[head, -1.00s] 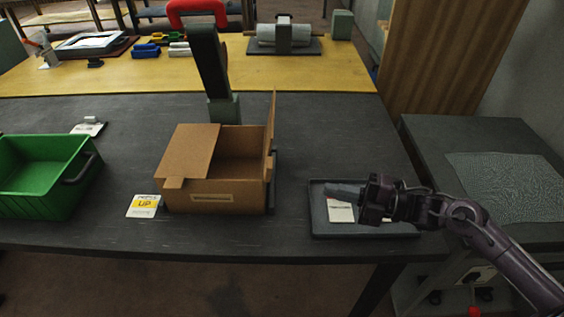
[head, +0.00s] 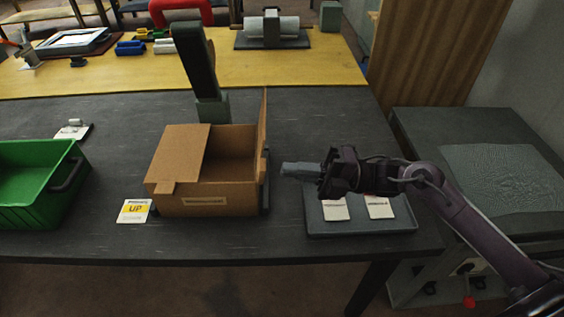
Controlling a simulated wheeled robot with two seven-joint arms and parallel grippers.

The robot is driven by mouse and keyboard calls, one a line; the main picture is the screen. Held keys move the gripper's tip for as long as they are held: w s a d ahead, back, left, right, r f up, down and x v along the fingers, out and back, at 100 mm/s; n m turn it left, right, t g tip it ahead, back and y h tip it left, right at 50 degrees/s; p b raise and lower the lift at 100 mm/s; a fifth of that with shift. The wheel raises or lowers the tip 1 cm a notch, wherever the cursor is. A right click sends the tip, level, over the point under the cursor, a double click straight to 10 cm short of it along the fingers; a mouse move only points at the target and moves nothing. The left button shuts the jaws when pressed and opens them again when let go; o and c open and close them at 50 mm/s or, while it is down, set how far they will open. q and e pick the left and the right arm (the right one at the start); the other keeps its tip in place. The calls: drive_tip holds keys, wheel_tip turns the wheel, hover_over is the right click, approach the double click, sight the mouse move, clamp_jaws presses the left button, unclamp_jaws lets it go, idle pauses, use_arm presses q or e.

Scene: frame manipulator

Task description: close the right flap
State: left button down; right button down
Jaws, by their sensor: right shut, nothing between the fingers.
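A brown cardboard box (head: 205,206) stands on the dark table. Its left flap (head: 180,154) lies folded over the left part of the opening. Its right flap (head: 263,120) stands upright along the right edge. My right gripper (head: 285,169) is shut and empty, to the right of the box and pointing left toward it. A gap shows between its fingertips and the box's right side. My left gripper is not in view.
A grey tray (head: 360,226) with two white cards lies below my right arm. A green crate (head: 30,210) stands at the left. A yellow "UP" card (head: 135,210) lies left of the box. A dark upright post (head: 197,62) rises behind the box.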

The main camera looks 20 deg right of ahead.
drive_tip(key=shift+x, duration=1.45)
drive_tip(key=shift+r+p, duration=0.1)
drive_tip(key=shift+p, duration=0.25)
